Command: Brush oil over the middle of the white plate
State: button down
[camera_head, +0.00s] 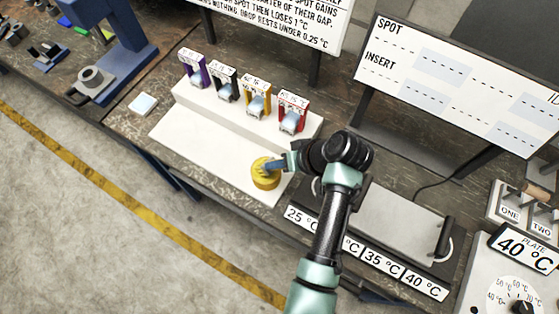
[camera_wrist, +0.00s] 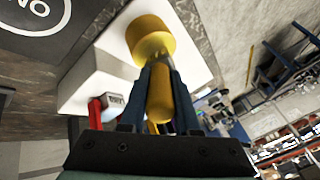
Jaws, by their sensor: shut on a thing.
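My gripper (camera_head: 277,164) is shut on the handle of a yellow round-headed tool (camera_head: 265,178). In the wrist view the tool's handle (camera_wrist: 160,98) lies between the two dark blue fingers, and its wide yellow head (camera_wrist: 150,37) sticks out past them. In the head view the tool is over the right end of a long white stand's low front step (camera_head: 205,155); I cannot tell whether it touches. A pale flat plate (camera_head: 405,217) with a black handle lies on the bench to the right, partly behind my arm. No oil can be made out.
Purple (camera_head: 194,70), black (camera_head: 224,84), yellow (camera_head: 257,99) and red (camera_head: 292,113) labelled holders stand on the white stand's raised back. Temperature labels (camera_head: 385,262) line the plate's front. A dial box (camera_head: 515,285) stands right; a blue microscope-like stand (camera_head: 115,50) is left.

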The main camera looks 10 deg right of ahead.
jog(key=shift+r+p, duration=3.3)
jog(key=shift+r, duration=0.2)
